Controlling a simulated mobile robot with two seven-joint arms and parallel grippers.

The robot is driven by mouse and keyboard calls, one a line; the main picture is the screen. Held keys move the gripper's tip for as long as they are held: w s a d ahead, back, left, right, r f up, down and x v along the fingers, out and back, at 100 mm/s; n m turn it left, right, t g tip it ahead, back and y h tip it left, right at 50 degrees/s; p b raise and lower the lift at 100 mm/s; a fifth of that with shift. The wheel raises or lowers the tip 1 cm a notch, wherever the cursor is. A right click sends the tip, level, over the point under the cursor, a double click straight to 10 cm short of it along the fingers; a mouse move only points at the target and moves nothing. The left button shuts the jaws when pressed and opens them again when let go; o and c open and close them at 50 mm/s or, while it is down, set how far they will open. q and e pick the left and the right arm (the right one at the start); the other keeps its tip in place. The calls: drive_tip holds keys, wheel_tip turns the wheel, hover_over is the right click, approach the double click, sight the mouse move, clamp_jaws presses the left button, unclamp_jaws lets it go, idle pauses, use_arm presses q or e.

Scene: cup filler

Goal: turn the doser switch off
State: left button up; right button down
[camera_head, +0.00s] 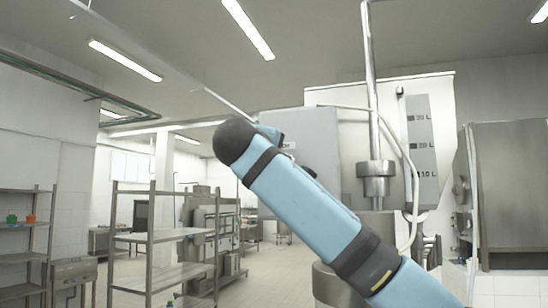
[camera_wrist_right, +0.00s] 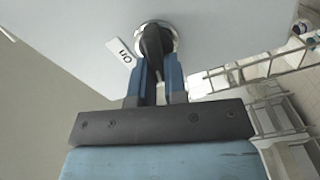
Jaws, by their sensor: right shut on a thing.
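The doser switch (camera_wrist_right: 153,42) is a dark knob in a round silver ring on a pale grey panel (camera_wrist_right: 90,25), seen at the top of the right wrist view. A white label (camera_wrist_right: 123,54) beside it reads "On". My right gripper (camera_wrist_right: 156,72) has its blue fingers shut on the knob, one on each side. In the head view, the grey switch box (camera_head: 318,135) stands in the middle, partly behind my blue right arm. My left gripper is not in view.
A steel cylinder with a tall pipe (camera_head: 376,183) stands right of the box, with a litre scale (camera_head: 421,150) behind it. A steel cabinet (camera_head: 510,195) is at the far right. Steel shelving (camera_head: 165,237) stands at the left. Open floor lies beyond.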

drive_tip(key=shift+f+n, duration=0.2)
drive_tip(key=shift+n, duration=1.4)
drive_tip(key=c, duration=1.2)
unclamp_jaws()
drive_tip(key=shift+w, duration=0.1)
drive_tip(key=shift+o, duration=0.2)
drive_tip(key=shift+f, duration=0.1)
drive_tip(key=b+v, duration=0.4)
drive_tip(key=v, duration=1)
